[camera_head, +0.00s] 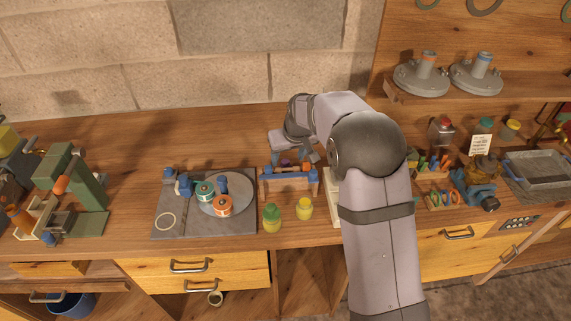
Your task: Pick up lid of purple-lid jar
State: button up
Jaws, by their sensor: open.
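My gripper (305,158) is open and reaches down just behind a small wooden rack with blue ends (290,184), near the back of the bench. A small purple thing (286,162), possibly the lid of the purple-lid jar, shows just left of the fingers. The jar's body is hidden behind the rack. An orange bit shows close to the fingers. At this size I cannot tell whether the fingers touch the lid.
A green-lid jar (272,217) and a yellow-lid jar (305,208) stand in front of the rack. To the left is a grey plate (165,222) with a round disc and spools. Tool holders (440,200) stand to the right. My arm hides part of the bench.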

aim_at(287, 163)
jog(key=shift+p+x, duration=1.4)
jog(key=shift+x, duration=1.7)
jog(key=shift+d, duration=0.1)
jog(key=c, duration=1.1)
